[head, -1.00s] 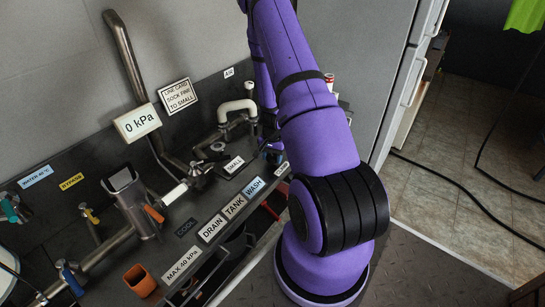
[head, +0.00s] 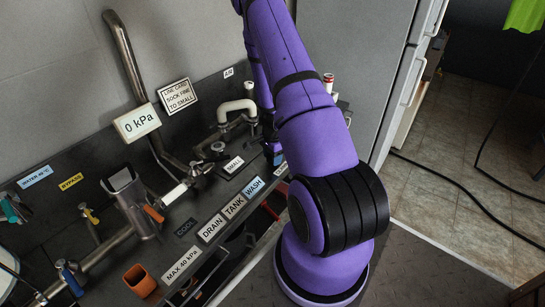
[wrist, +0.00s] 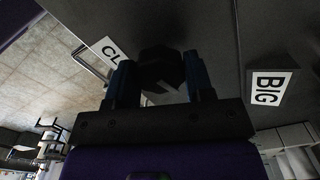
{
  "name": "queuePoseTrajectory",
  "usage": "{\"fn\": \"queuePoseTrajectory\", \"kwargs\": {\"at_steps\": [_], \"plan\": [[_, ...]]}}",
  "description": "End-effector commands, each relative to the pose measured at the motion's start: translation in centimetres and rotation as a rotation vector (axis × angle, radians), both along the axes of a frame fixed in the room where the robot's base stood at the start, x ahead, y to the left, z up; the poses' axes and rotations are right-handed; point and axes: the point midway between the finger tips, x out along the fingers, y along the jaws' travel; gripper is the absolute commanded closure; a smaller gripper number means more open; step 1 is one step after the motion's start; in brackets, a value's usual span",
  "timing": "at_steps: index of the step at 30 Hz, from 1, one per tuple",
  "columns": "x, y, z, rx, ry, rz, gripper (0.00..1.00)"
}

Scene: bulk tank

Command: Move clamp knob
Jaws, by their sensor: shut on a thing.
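A dark, many-sided clamp knob (wrist: 161,64) sits between my gripper's two blue-black fingers in the wrist view. My gripper (wrist: 158,82) is shut on it. The knob is in deep shadow, so its lower edge and how it is mounted are hard to see. A white label (wrist: 110,50) starting "CL" is partly hidden beside the left finger. In the head view my purple arm hides the knob and most of the gripper.
A "BIG" label (wrist: 268,91) is right of the gripper in the wrist view. In the head view, pipes and a pale bent hose (head: 236,108) stand left of my arm, with a "SMALL" label (head: 233,165). A grey cabinet (head: 352,60) stands behind.

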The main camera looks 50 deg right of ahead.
Motion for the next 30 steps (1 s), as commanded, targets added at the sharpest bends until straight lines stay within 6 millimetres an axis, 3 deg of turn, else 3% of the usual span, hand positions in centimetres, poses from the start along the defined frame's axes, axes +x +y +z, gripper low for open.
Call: {"fn": "queuePoseTrajectory", "kwargs": {"at_steps": [12,13,15,16,25,30], "plan": [[0.0,0.0,0.0,0.0,0.0,-0.005,0.76],[0.0,0.0,0.0,0.0,-0.001,-0.005,0.45],[0.0,0.0,0.0,0.0,-0.001,-0.004,0.29],[0.0,0.0,0.0,0.0,0.0,-0.004,0.26],[0.0,0.0,0.2,-0.001,-0.001,-0.004,0.26],[0.1,0.0,1.8,-0.001,-0.002,-0.003,0.26]]}}
